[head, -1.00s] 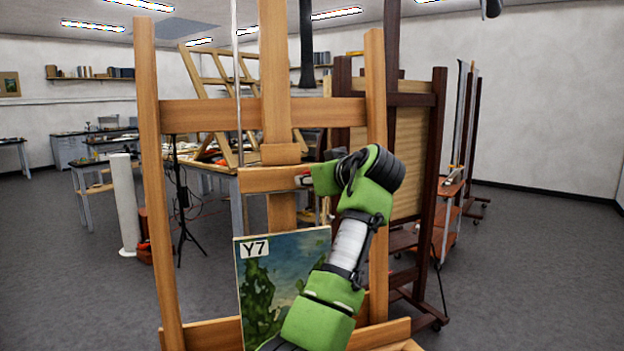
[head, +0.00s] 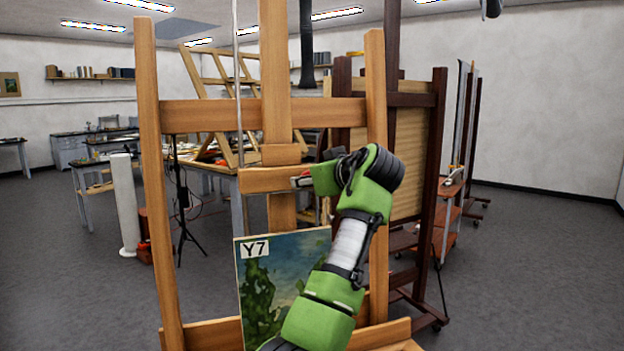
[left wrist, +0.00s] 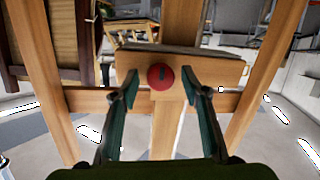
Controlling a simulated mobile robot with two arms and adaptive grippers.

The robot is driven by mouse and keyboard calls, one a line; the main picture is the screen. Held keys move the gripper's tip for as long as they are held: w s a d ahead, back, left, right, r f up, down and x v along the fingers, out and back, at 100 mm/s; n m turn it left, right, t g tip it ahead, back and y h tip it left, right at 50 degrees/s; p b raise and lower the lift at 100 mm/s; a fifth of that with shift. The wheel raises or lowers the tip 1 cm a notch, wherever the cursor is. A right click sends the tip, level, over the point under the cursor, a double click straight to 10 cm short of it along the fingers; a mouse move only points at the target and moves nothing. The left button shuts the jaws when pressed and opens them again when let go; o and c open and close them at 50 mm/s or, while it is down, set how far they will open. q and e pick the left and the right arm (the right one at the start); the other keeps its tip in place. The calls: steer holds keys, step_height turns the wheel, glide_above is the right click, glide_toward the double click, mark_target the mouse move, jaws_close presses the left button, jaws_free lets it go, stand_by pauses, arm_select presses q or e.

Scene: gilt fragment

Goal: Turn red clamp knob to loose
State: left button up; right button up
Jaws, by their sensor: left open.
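The red clamp knob (left wrist: 161,76) shows in the left wrist view as a round red disc with a dark mark on its face. It sits at the middle of the easel's wooden clamp bar (left wrist: 215,69), which also shows in the head view (head: 262,181). My left gripper (left wrist: 161,82) is open, with one finger on each side of the knob. Gaps show between fingers and knob. In the head view my left gripper (head: 302,182) is at the right end of the clamp bar; the knob is not clearly visible there. My right gripper is not in view.
The wooden easel (head: 150,200) stands in front of me with its crossbar (head: 215,116). A painting marked Y7 (head: 262,275) rests on its lower ledge, partly behind my arm. A dark easel (head: 437,190) stands close behind at right. Open floor (head: 540,270) lies further right.

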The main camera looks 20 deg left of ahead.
arm_select(q)
step_height(320, 180, up, 10)
stand_by(0.5)
steer(key=shift+f, duration=0.1)
